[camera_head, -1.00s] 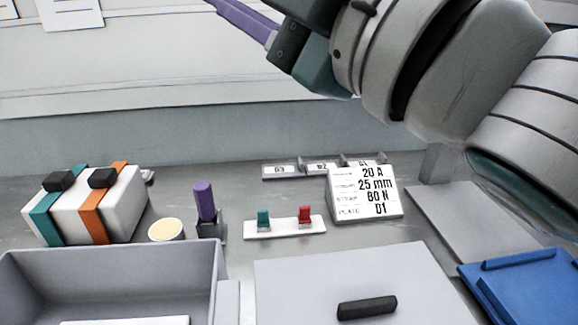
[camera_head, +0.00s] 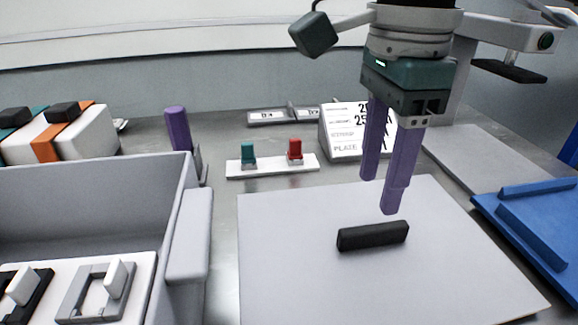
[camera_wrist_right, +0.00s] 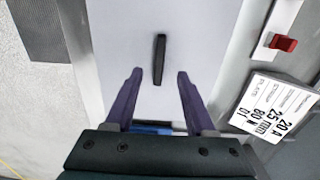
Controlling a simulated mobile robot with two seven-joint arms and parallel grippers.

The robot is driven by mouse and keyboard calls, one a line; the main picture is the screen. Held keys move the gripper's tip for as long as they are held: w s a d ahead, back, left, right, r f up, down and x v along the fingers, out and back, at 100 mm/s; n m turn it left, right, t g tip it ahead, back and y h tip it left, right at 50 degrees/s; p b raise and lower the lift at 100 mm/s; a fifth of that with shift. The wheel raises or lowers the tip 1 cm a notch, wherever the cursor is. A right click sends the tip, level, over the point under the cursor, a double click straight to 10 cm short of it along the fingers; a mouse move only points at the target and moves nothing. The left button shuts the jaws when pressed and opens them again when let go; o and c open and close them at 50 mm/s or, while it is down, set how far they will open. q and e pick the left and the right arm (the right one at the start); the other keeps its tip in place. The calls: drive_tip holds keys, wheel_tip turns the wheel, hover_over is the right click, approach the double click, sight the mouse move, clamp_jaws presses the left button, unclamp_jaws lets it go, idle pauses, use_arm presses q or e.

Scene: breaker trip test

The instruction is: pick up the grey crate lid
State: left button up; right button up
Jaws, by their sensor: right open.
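The grey crate lid (camera_head: 290,281) lies flat on the bench, a pale grey plate with a black bar handle (camera_head: 373,236) on top. My right gripper (camera_head: 380,196) points down above the lid's far part, a little behind and above the handle; its purple fingers are apart and empty. In the right wrist view the lid (camera_wrist_right: 200,50) lies ahead, with the handle (camera_wrist_right: 159,59) upright in the picture, between the lines of the open fingers (camera_wrist_right: 158,80) and beyond their tips. My left gripper is not in view.
An open grey crate (camera_head: 188,235) holding switch-like parts stands left of the lid. A blue tray (camera_head: 535,235) lies to the right. Behind are a white strip with teal and red switches (camera_head: 272,166), a printed sign (camera_head: 340,145) and a purple post (camera_head: 178,130).

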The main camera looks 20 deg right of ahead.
sight(375, 227)
wheel_tip(375, 227, down, 2)
drive_tip(key=shift+s+f, duration=0.1)
drive_tip(key=shift+f, duration=0.05)
drive_tip(key=f, duration=0.2)
drive_tip(key=d+f, duration=0.1)
drive_tip(key=f, duration=0.1)
drive_tip(key=shift+s+f, duration=0.1)
drive_tip(key=shift+f, duration=0.7)
clamp_jaws()
drive_tip(key=shift+r, duration=0.1)
